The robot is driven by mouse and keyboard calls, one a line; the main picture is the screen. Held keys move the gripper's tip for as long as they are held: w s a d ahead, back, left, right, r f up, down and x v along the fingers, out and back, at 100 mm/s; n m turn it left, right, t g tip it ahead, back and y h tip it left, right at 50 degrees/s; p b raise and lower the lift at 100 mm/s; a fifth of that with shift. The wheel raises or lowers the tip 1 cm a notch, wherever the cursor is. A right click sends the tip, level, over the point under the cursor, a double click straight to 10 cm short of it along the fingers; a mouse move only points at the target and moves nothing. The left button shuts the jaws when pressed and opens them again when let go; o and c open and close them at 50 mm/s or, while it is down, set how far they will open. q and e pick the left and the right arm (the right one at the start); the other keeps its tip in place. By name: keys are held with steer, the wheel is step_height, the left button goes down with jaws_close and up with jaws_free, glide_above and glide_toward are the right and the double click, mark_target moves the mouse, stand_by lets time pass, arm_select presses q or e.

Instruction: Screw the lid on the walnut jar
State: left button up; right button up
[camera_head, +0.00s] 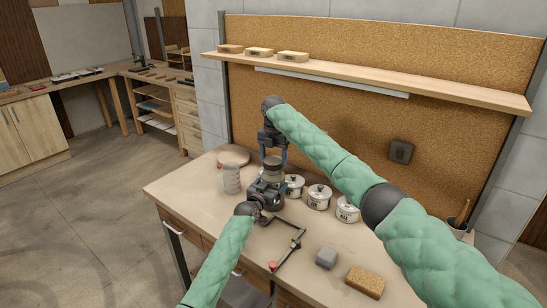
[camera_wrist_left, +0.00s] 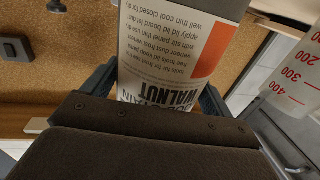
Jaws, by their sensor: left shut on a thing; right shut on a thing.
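My left gripper (camera_head: 267,188) is shut on the walnut jar, low over the bench. In the left wrist view the jar (camera_wrist_left: 175,60) fills the space between the fingers, its white label reading WALNUT upside down with an orange patch. In the head view my left gripper mostly hides the jar. My right gripper (camera_head: 272,158) comes down from above, its blue fingers shut around the dark round lid (camera_head: 272,163). The lid is directly above the jar; I cannot tell whether it touches the rim or is threaded.
A clear measuring beaker (camera_head: 232,180) stands just left of the jar. White lidded tins (camera_head: 319,197) stand to the right. A black clamp-like frame (camera_head: 290,243), a grey block (camera_head: 326,258) and a sponge (camera_head: 365,282) lie toward the front. The bench's left front (camera_head: 180,190) is clear.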

steer(key=shift+f, duration=0.4)
